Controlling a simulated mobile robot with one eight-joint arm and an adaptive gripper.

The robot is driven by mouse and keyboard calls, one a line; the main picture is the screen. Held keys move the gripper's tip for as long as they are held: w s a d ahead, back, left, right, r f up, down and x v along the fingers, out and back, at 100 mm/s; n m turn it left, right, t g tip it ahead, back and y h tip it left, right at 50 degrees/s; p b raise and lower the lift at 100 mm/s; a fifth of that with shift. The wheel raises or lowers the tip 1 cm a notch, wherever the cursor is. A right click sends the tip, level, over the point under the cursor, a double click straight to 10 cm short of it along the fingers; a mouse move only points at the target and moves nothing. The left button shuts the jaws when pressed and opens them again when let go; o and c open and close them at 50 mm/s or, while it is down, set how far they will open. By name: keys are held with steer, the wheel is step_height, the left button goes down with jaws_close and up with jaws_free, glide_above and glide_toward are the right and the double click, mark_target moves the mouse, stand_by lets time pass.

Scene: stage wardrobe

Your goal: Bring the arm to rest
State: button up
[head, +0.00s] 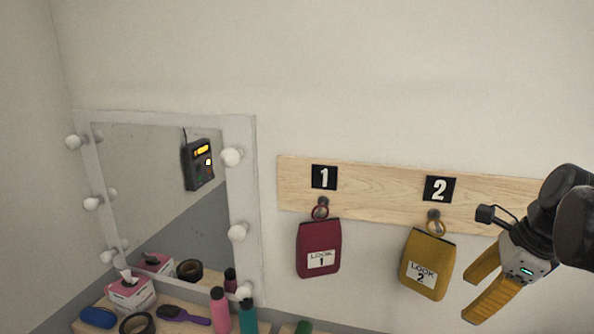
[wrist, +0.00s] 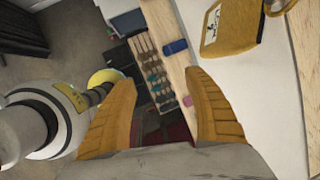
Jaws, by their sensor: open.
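My gripper (head: 468,298) is at the right side of the head view, its two yellow fingers spread and pointing down-left. It is just right of the yellow pouch, with a visible gap. In the wrist view, my gripper (wrist: 158,76) is open with nothing between its fingertips. The yellow pouch (head: 425,265), labelled LOOK 2, hangs from the hook under sign 2; part of it shows at the top of the wrist view (wrist: 228,28). The dark red pouch (head: 318,246), labelled LOOK 1, hangs under sign 1.
A wooden hook board (head: 375,195) runs along the wall behind my gripper. A bulb-lit mirror (head: 160,190) stands left, above a counter with a tissue box (head: 130,290), a pink bottle (head: 221,310) and a teal bottle (head: 248,318). The wall above the board is clear.

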steer(key=s+a+f+n+t+b, duration=0.1)
steer(key=s+a+f+n+b, duration=0.2)
steer(key=f+n+b, duration=0.4)
steer(key=s+a+f+n+t+h+b, duration=0.1)
steer(key=s+a+f+n+b, duration=0.2)
steer(key=a+f+n+b, duration=0.3)
steer(key=s+a+f+n+t+h+b, duration=0.1)
steer(key=s+a+f+n+b, duration=0.2)
steer(key=f+n+b, duration=0.7)
step_height(320, 180, down, 12)
steer(key=a+b, duration=0.1)
steer(key=b, duration=0.3)
steer(key=shift+s+a+f+t, duration=0.25)
steer(key=shift+a+t, duration=0.1)
steer(key=shift+t, duration=0.05)
